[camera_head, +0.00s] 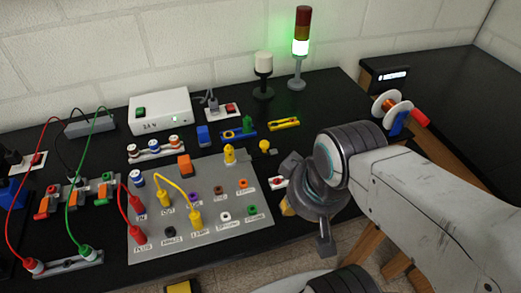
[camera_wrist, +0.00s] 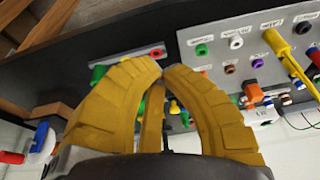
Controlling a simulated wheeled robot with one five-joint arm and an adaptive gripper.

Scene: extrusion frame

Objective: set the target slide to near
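No slide is marked as the target in either view. Beside the socket panel (camera_head: 150,255) lies a small pale plate with a red spot (camera_head: 278,182), partly hidden by my arm. In the wrist view a grey rail (camera_wrist: 128,58) with a red spot at one end and a green block (camera_wrist: 97,75) runs behind my fingers; it may be the same thing. My gripper (camera_wrist: 163,68) has yellow fingers whose tips come together, with nothing seen held. In the head view, my gripper is mostly hidden behind my wrist, right of the panel.
Yellow and red cables rise from the panel. A blue rail with a green knob (camera_head: 240,132) and a yellow rail (camera_head: 284,123) lie behind it. A white spool (camera_head: 392,103) stands right, near the table edge.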

